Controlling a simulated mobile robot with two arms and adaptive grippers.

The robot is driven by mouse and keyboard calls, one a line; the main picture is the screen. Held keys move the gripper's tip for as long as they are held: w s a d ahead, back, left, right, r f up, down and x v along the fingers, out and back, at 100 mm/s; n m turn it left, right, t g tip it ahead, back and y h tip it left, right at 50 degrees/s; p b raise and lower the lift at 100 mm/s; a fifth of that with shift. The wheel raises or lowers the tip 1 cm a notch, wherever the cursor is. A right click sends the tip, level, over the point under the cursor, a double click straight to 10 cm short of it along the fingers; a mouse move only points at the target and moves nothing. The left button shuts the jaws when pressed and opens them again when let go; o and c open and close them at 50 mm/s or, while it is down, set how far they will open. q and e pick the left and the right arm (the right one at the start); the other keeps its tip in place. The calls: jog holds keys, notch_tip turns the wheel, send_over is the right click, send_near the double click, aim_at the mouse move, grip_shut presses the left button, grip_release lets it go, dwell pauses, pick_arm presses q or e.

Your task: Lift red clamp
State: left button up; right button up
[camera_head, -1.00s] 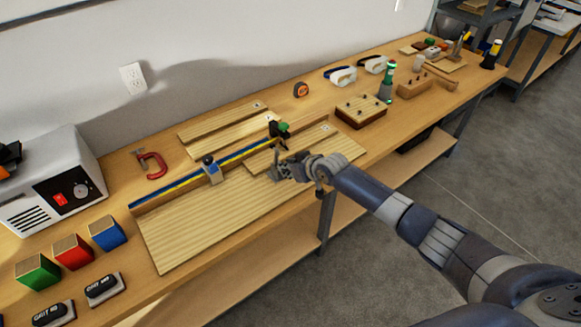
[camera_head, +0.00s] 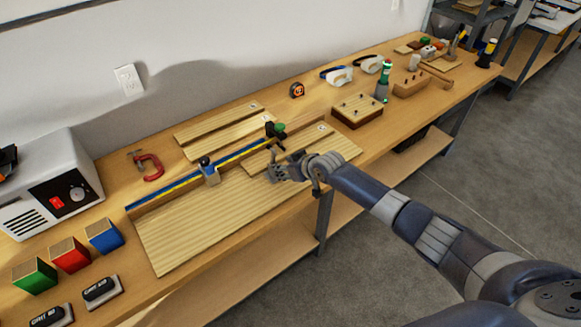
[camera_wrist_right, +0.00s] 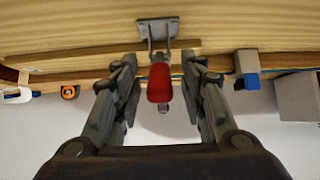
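A red-handled metal clamp shows in the right wrist view, with its red grip (camera_wrist_right: 160,83) between my right gripper's fingers and its grey base plate (camera_wrist_right: 157,27) against pale wood. My right gripper (camera_wrist_right: 160,95) is open, with a gap on each side of the grip. In the head view, my right gripper (camera_head: 278,170) is low over the light board on the bench and hides the red grip. A separate red C-clamp (camera_head: 150,167) lies farther left on the bench. My left gripper is not in view.
A fence with a blue stop block (camera_head: 209,173) runs along the large wooden board (camera_head: 200,225), close to my right gripper. A drilled block (camera_head: 357,109) stands to its right. Colored blocks (camera_head: 70,254) and a grey machine (camera_head: 45,185) are at left.

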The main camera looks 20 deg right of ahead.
jog(key=v, duration=1.1)
jog(key=shift+s+r, duration=0.3)
jog(key=s+d+f+m+g+h+b, duration=0.15)
jog(key=s+f, duration=0.35)
jog(key=f, duration=0.6)
jog(key=s+d+f+g+h+b, duration=0.1)
jog(key=s+d+f, duration=0.3)
jog(key=f, duration=0.8)
jog(key=s+d+f+m+g+h+b, duration=0.1)
jog(key=s+f, duration=0.5)
jog(key=f, duration=0.5)
jog(key=s+a+f+g, duration=0.1)
jog(key=s+f, duration=0.5)
jog(key=s, duration=0.7)
jog(key=s+a+f+g+b, duration=0.1)
jog(key=s+a+f+g, duration=0.1)
jog(key=s+f, duration=0.5)
jog(key=s+a+f+g+b, duration=0.1)
jog(key=s+f, duration=0.5)
jog(key=s, duration=1.2)
jog(key=shift+s+a+f+n+g, duration=0.35)
jog(key=shift+s+a+n, duration=0.1)
jog(key=shift+a, duration=0.3)
